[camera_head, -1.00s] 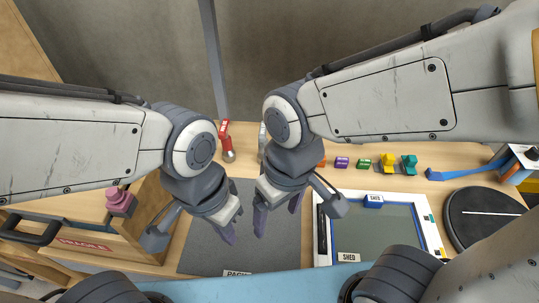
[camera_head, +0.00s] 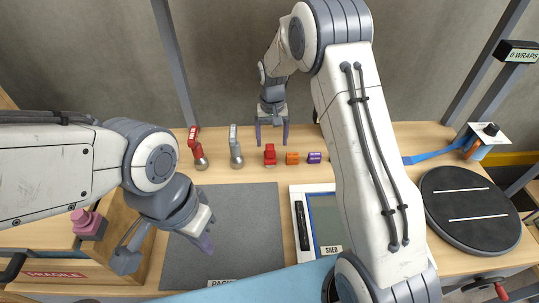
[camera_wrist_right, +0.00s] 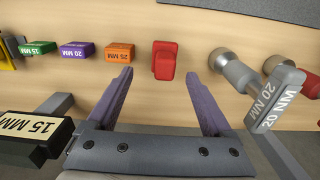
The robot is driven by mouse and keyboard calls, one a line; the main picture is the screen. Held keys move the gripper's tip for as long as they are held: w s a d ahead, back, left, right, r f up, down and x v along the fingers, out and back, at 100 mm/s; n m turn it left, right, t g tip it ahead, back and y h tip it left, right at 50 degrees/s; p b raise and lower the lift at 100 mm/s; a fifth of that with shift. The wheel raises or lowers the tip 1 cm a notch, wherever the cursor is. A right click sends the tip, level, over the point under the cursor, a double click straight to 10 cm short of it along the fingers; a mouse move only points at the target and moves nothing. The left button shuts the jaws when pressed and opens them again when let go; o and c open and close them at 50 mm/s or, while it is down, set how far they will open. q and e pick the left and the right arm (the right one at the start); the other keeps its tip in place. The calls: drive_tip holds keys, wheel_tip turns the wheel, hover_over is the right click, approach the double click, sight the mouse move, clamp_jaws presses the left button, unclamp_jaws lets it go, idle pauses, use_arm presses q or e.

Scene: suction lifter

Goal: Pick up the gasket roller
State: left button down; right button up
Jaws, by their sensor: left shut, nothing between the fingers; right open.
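I cannot tell for sure which item is the gasket roller. A red tool with a round metallic end (camera_head: 196,147) and a grey one of like shape (camera_head: 235,147) stand at the back of the table; the grey one reads 20 NM in the right wrist view (camera_wrist_right: 268,104). My right gripper (camera_head: 271,143) is open and empty, above and behind a small red block (camera_head: 270,156). In the right wrist view this block (camera_wrist_right: 164,60) shows beyond and between the fingertips. My left gripper (camera_head: 206,243) is shut and empty over the dark mat.
Orange (camera_head: 292,158) and purple (camera_head: 314,157) blocks sit right of the red one. A white-framed tray (camera_head: 297,193), partly behind my right arm, and a black turntable (camera_head: 470,212) lie at right. A wooden crate (camera_head: 60,272) stands at left. The dark mat (camera_head: 240,215) is bare.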

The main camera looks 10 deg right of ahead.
sight(270, 153)
drive_tip(key=shift+f, duration=0.75)
drive_tip(key=f, duration=0.1)
drive_tip(key=f+p, duration=0.1)
drive_tip(key=f, duration=0.1)
drive_tip(key=f+p, duration=0.1)
drive_tip(key=shift+s+a+f, duration=0.15)
drive_tip(key=shift+a, duration=0.2)
drive_tip(key=shift+f, duration=0.4)
clamp_jaws()
